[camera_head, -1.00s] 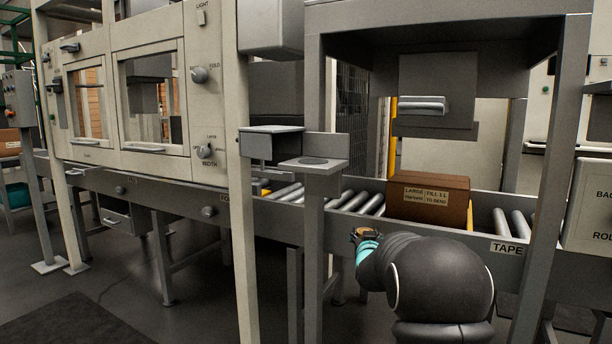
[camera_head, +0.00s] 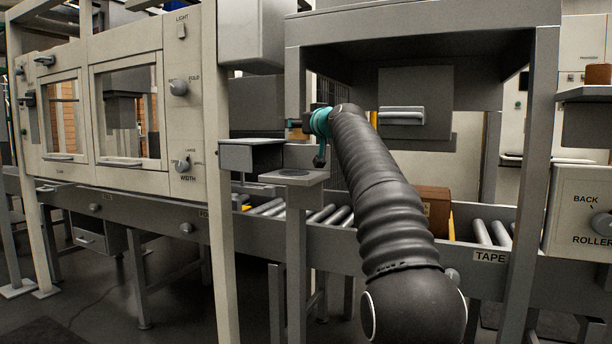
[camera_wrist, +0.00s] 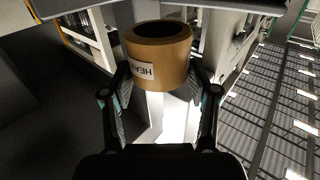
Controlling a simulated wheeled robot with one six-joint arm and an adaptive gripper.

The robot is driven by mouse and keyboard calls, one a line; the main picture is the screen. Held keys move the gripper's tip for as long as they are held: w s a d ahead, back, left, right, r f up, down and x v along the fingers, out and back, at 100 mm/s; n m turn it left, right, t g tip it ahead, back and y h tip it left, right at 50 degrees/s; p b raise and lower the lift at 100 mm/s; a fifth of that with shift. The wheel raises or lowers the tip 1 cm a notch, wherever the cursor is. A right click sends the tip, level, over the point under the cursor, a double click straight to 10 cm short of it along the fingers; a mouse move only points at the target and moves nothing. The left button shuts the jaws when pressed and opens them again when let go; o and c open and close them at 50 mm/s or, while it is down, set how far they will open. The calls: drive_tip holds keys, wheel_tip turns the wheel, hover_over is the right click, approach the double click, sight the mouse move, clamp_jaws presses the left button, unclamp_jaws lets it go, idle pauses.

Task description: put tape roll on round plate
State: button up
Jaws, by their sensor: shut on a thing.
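In the wrist view, my gripper (camera_wrist: 159,84) is shut on a brown tape roll (camera_wrist: 165,76), with one finger on each side. The roll has a dark round opening at its top and a white label with partly readable letters. In the head view, my gripper (camera_head: 303,124) is raised, and the roll is almost fully hidden there. The round plate (camera_head: 294,173) is a dark disc on a small grey bracket shelf (camera_head: 272,179). It lies below my gripper in the picture and looks empty. I cannot tell the exact depth between them.
A grey box-like ledge (camera_head: 250,154) stands left of the plate, with an upright panel behind. A roller conveyor (camera_head: 330,213) runs below, carrying a brown carton (camera_head: 435,203). The grey frame (camera_head: 543,150) stands right of my arm.

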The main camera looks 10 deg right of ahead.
drive_tip(key=shift+s+a+r+y, duration=0.2)
drive_tip(key=shift+a+r+y, duration=0.15)
drive_tip(key=shift+a, duration=0.35)
drive_tip(key=shift+s+a+f+n, duration=0.1)
drive_tip(key=shift+a+f+n, duration=0.1)
drive_tip(key=shift+n, duration=0.1)
drive_tip(key=shift+f+b, duration=3.1)
drive_tip(key=shift+f, duration=1.55)
drive_tip(key=shift+f, duration=0.15)
drive_tip(key=o, duration=1.2)
drive_tip(key=shift+o, duration=0.2)
